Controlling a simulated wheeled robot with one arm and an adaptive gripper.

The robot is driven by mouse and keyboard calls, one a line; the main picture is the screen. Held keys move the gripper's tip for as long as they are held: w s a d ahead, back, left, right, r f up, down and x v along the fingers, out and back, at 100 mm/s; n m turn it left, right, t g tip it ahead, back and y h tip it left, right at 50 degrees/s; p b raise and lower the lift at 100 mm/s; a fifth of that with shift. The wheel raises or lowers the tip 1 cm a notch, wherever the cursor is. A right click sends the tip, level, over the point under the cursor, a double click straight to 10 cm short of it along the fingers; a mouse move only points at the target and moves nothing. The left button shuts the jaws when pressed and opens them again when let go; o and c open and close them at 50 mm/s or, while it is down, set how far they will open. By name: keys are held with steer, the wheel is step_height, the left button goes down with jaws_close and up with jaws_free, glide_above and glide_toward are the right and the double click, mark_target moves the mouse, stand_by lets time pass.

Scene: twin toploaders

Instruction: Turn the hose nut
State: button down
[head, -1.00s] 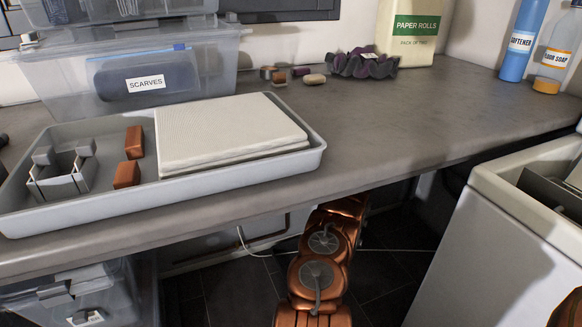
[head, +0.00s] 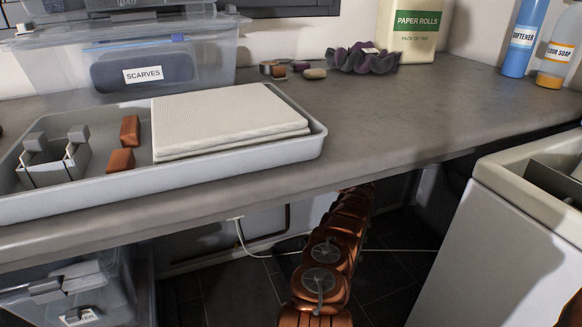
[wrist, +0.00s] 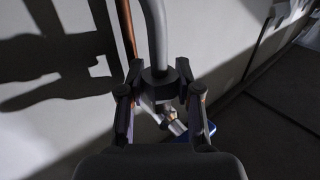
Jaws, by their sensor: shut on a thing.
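In the wrist view, a grey hose (wrist: 155,35) comes down from the top into a dark nut (wrist: 159,86). My gripper (wrist: 158,76) has one finger on each side of this nut and is shut on it. Below the nut, a small metal fitting (wrist: 172,119) with a copper-coloured part and a blue piece (wrist: 200,133) partly show. In the head view, my arm reaches under the counter; my gripper, the hose and the nut are hidden there.
The grey counter (head: 400,110) overhangs my arm. On it stand a tray (head: 215,180) and a scarves bin (head: 65,70). A white toploader (head: 450,240) stands at the right. A thin white cable (head: 242,240) hangs under the counter. A copper pipe (wrist: 126,30) runs beside the hose.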

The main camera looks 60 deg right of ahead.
steer(key=shift+w+r+y+b, duration=0.1)
steer(key=shift+r+y+b, duration=0.05)
steer(key=shift+y+b, duration=0.15)
stand_by(0.6)
steer(key=c, duration=0.8)
jaws_free()
steer(key=shift+o, duration=0.2)
steer(key=s+d, duration=0.1)
steer(key=s, duration=1.1)
